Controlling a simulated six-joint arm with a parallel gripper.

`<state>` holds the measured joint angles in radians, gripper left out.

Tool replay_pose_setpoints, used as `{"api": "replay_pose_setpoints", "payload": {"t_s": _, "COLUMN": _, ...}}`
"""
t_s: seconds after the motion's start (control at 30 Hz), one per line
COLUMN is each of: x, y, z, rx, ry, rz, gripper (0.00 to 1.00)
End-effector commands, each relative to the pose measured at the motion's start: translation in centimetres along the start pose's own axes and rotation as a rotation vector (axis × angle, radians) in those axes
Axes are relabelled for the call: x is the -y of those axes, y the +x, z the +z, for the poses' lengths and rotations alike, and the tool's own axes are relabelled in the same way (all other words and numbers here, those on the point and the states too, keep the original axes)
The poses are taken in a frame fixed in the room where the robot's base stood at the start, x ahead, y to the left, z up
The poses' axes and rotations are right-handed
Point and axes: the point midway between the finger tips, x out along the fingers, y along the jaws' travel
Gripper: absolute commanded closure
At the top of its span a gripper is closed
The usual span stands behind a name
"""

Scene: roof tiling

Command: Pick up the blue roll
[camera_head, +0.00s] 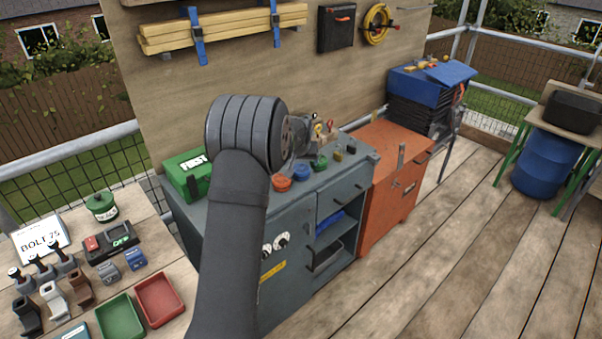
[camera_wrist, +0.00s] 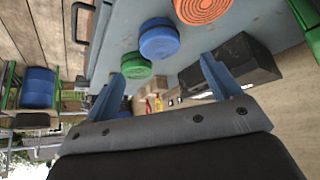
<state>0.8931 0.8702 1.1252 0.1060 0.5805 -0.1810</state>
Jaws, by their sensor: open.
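The blue roll (camera_head: 301,173) lies on the grey workbench top, between the orange roll (camera_head: 281,184) and the green roll (camera_head: 319,162). In the wrist view the blue roll (camera_wrist: 159,39) shows its round top, with the green roll (camera_wrist: 136,66) to its lower left and the orange roll (camera_wrist: 201,8) to its upper right. My gripper (camera_wrist: 162,66) is open and empty. The blue roll shows beyond the gap between its fingertips, apart from them. In the head view my gripper is over the bench behind the rolls, partly hidden by my arm.
A green first aid box (camera_head: 186,174) stands at the bench's left end, and a dark box (camera_wrist: 235,62) shows near the right finger in the wrist view. An orange cabinet (camera_head: 392,190) adjoins the bench. A table with trays (camera_head: 160,299) is at left.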

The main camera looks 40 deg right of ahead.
Motion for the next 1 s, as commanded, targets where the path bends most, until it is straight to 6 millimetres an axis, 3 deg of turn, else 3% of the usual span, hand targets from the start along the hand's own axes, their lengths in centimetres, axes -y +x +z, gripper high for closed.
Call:
{"api": "replay_pose_setpoints", "payload": {"t_s": 0.2, "x": 0.0, "y": 3.1, "z": 0.0, "rx": 0.000, "ry": 0.001, "rz": 0.000, "gripper": 0.17}}
{"api": "replay_pose_setpoints", "payload": {"t_s": 0.47, "x": 0.0, "y": 4.6, "z": -0.1, "rx": 0.000, "ry": 0.001, "rz": 0.000, "gripper": 0.17}}
{"api": "replay_pose_setpoints", "payload": {"t_s": 0.8, "x": 0.0, "y": 8.6, "z": -0.3, "rx": 0.001, "ry": 0.001, "rz": -0.001, "gripper": 0.17}}
{"api": "replay_pose_setpoints", "payload": {"t_s": 1.0, "x": 0.0, "y": 9.1, "z": -0.4, "rx": -0.001, "ry": 0.001, "rz": -0.001, "gripper": 0.17}}
